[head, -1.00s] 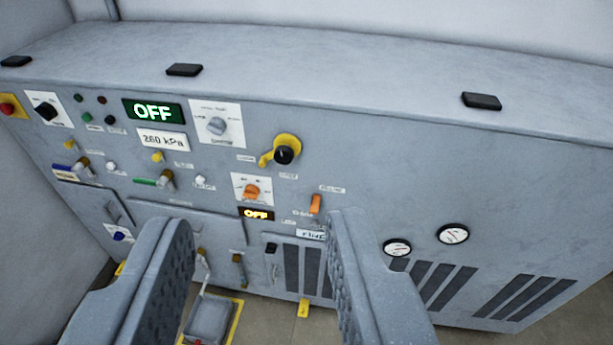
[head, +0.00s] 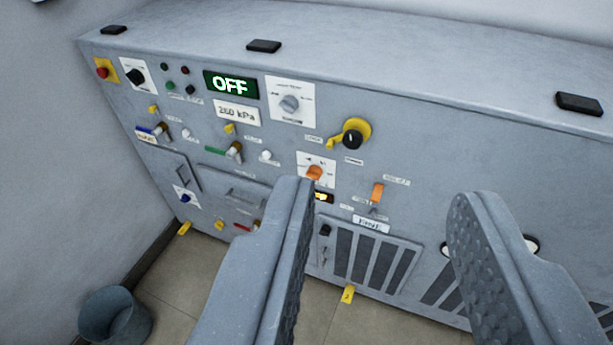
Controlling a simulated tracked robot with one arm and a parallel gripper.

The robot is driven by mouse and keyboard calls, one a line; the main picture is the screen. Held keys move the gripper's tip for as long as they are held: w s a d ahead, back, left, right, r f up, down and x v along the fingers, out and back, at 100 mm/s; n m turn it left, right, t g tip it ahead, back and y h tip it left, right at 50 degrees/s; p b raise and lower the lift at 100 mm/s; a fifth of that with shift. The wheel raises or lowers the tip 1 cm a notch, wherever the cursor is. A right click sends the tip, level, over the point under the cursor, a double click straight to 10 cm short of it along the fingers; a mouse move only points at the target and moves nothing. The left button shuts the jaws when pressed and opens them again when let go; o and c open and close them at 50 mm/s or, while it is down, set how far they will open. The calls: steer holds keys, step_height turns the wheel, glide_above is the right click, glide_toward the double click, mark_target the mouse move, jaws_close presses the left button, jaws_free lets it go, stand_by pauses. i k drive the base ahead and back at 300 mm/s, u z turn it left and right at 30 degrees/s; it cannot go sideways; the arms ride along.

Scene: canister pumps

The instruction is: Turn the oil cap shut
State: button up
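A grey machine front (head: 450,165) with many knobs, switches and labels fills the middle of the head view. I cannot tell which part, if any, is the oil cap. A black knob on a yellow disc (head: 353,138) with a small yellow tab sits right of centre; its labels are too small to read. An orange knob (head: 314,172) on a white plate sits below it. My gripper (head: 383,195) is open and empty, its two grey fingers wide apart in front of the panel. The fingers hide part of the lower panel and of the gauges at right.
The display (head: 231,85) reads OFF, with a 260 kPa label (head: 237,113) below. A red button (head: 102,72) is at the far left. A grey-blue bin (head: 115,318) stands on the floor at lower left. A yellow foot (head: 348,294) sticks out beneath the vents.

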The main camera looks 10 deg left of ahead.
mark_target(220, 224)
steer(key=z, duration=2.3)
steer(key=k, duration=1.4)
steer(key=u, duration=2.55)
